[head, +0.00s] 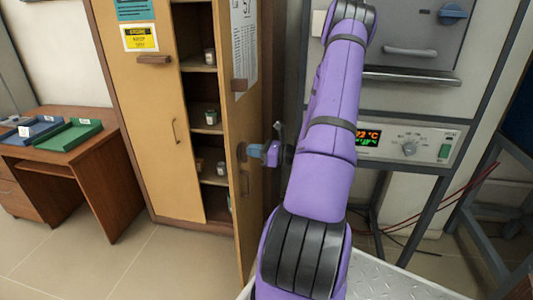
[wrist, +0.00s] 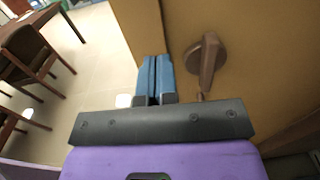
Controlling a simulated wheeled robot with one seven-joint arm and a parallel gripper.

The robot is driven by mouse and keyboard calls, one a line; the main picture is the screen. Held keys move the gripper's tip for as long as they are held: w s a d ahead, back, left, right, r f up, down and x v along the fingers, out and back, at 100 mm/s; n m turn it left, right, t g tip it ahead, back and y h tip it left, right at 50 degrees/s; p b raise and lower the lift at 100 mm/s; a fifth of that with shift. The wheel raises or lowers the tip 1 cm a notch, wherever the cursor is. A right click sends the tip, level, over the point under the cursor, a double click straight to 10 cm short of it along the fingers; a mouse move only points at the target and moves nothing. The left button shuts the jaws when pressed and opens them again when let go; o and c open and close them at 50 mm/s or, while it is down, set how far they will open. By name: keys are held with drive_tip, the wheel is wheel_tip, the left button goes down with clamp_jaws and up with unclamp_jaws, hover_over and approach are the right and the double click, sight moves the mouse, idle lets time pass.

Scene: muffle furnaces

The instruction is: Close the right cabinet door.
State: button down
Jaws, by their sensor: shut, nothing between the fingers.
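The right cabinet door (head: 251,215) is a tan wooden panel that stands wide open, swung out toward me. It also shows close up in the wrist view (wrist: 245,80). A brown knob-like handle (wrist: 207,62) is on it, just right of my fingers. My purple gripper (head: 257,151) has blue fingers, which are together and empty. They are at the door's face, beside the round fitting (head: 242,151); I cannot tell whether they touch it. In the wrist view, the fingers (wrist: 155,75) point at the door near its edge.
The left cabinet door (head: 155,110) is shut. Shelves (head: 205,128) with small jars show in the opening. A furnace rack with a controller (head: 410,143) stands to the right. A desk (head: 75,150) with blue and green trays is at left. Open floor lies in front of the cabinet.

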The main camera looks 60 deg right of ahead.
sight(241, 149)
drive_tip(key=shift+x, duration=2.15)
drive_tip(key=shift+w, duration=0.1)
